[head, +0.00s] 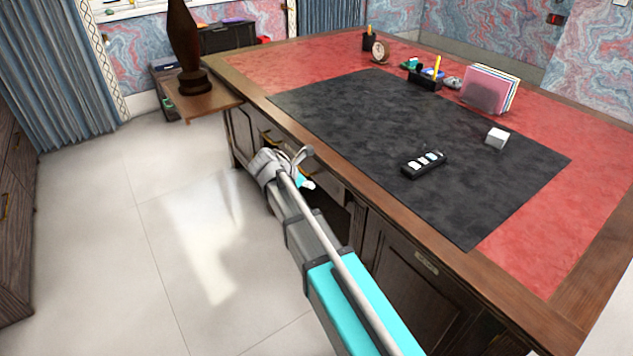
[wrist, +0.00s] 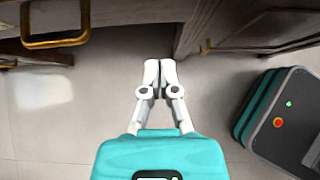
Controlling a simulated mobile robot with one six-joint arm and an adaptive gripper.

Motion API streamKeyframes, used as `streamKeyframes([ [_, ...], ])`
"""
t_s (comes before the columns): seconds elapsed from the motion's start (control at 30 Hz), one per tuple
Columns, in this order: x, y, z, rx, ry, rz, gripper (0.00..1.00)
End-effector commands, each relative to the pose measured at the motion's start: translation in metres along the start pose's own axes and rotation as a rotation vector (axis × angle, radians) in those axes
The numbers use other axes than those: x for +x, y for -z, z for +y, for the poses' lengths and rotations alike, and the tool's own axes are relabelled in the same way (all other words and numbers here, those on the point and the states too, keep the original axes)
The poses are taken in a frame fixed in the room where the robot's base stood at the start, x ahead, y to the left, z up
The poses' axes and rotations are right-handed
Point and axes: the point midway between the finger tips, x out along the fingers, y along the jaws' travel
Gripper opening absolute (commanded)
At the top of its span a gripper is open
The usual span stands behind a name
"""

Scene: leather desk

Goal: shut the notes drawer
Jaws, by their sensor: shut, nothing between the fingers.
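The wooden desk (head: 480,285) has drawers along its near side. A brass handle (head: 270,137) shows on a drawer front left of my arm, and a wooden drawer front (head: 328,178) shows right of it. I cannot tell which is the notes drawer or how far either stands out; my arm covers part of that side. My gripper (wrist: 160,65) is shut and empty, between these handles and apart from both, over the floor. Its fingertips are not clear in the head view.
On the desk, a black mat (head: 340,105) carries a small black tray (head: 424,165) and a white cube (head: 497,138). A paper holder (head: 487,90) stands behind. The floor (head: 120,240) on the left is clear.

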Motion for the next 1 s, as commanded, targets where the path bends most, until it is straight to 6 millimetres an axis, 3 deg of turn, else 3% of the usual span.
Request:
streamKeyframes([
  [0.1, -0.017, -0.003, 0.000, -0.001, -0.001, 0.000, 0.00],
  [0.4, -0.042, -0.002, -0.001, 0.001, 0.001, 0.000, 0.00],
  [1.0, -0.046, -0.001, -0.001, 0.002, 0.002, -0.001, 0.00],
])
